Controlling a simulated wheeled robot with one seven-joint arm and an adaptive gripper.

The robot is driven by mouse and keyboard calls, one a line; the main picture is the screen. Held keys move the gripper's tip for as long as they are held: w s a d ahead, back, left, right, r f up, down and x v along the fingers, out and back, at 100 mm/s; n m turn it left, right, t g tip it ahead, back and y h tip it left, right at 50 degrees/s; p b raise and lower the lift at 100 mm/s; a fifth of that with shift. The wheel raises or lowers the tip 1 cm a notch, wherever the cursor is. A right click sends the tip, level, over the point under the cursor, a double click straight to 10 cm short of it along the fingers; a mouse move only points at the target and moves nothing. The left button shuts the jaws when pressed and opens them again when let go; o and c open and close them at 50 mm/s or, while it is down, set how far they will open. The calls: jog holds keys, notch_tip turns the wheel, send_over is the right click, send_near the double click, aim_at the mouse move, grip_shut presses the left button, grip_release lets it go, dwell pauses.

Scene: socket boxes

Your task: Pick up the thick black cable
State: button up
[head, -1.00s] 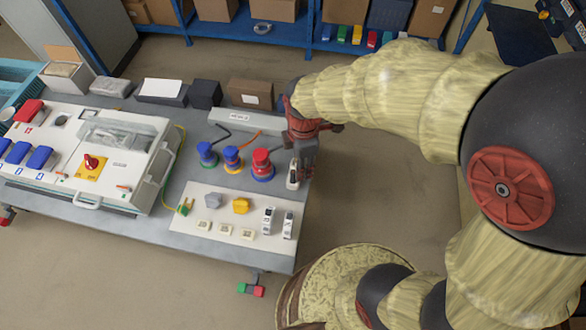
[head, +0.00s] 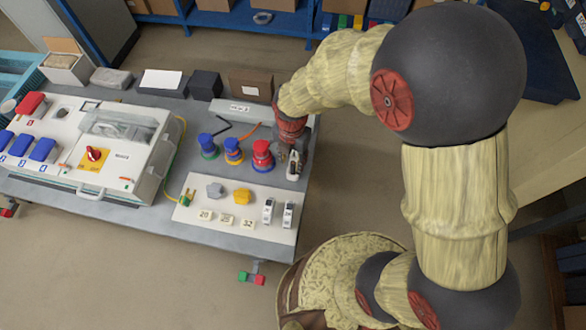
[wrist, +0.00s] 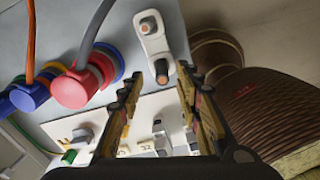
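A black cable (head: 221,129) runs back from the left blue plug (head: 208,146) on the bench in the head view. In the wrist view, a dark grey cable (wrist: 94,33) rises from the red plug (wrist: 82,86), which also shows in the head view (head: 262,156). I cannot tell which cable is the thickest. My gripper (wrist: 158,80) is open and empty, with its two fingers apart. In the head view my gripper (head: 297,145) is right of the red plug, over the bench's right side, and partly hidden by my wrist. The red plug's cable is not clear there.
An orange cable (wrist: 31,40) leads to another blue plug (wrist: 28,95). A white-grey block with terminals (wrist: 153,43) lies beyond the fingers. A white panel (head: 225,222) holds small parts. Boxes (head: 251,86) line the bench's back.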

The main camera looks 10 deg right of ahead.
aim_at(293, 169)
notch_tip(293, 169, down, 4)
jog(key=shift+d+b, duration=0.15)
jog(key=shift+b, duration=0.3)
jog(key=shift+c, duration=1.3)
grip_shut()
